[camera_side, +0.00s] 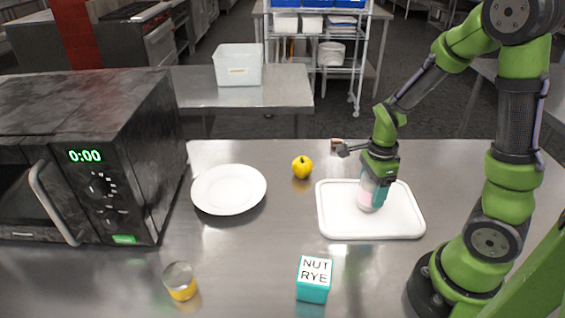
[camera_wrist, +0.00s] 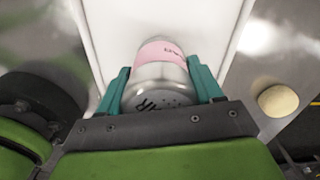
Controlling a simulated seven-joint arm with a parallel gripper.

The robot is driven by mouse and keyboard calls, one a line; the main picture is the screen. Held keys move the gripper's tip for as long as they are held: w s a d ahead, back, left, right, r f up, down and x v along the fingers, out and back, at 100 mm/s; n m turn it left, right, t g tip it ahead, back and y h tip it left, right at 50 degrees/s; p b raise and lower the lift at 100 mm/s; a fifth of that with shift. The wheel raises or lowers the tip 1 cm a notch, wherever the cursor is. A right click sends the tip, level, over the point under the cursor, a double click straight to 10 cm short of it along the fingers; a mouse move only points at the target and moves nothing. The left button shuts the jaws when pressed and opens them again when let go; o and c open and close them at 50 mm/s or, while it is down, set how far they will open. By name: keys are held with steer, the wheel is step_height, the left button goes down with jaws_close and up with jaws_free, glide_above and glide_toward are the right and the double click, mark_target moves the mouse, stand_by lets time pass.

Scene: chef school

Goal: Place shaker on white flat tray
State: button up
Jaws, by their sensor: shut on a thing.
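The shaker (camera_wrist: 161,78), with a silver holed top and a pink band, is between the teal fingers of my gripper (camera_wrist: 162,88) in the wrist view. My gripper (camera_side: 374,190) is shut on it. In the side view the shaker (camera_side: 367,198) is upright over the middle of the white flat tray (camera_side: 335,226), partly hidden by the fingers. Its lower end appears at the tray surface; I cannot tell if it touches. The tray also shows behind the shaker in the wrist view (camera_wrist: 112,25).
A white plate (camera_side: 229,189) and a yellow apple-like fruit (camera_side: 302,167) lie left of the tray. A teal box reading NUT RYE (camera_side: 313,281) and a silver-yellow can (camera_side: 180,281) stand near the front. A black microwave (camera_side: 110,150) fills the left. The steel counter between them is clear.

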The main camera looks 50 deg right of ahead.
steer(key=shift+f, duration=0.25)
steer(key=shift+f, duration=0.1)
steer(key=o, duration=1.2)
step_height(320, 180, up, 12)
steer(key=shift+r, duration=0.1)
steer(key=s+a+r+n+t+y, duration=0.1)
steer(key=a+r+n+t, duration=0.2)
steer(key=a+n, duration=0.3)
steer(key=s+a+r+n+t+y, duration=0.1)
steer(key=a+r+n+t, duration=0.3)
steer(key=n, duration=1)
steer(key=shift+a+r+n, duration=0.4)
steer(key=shift+a+r, duration=0.45)
steer(key=shift+a, duration=0.55)
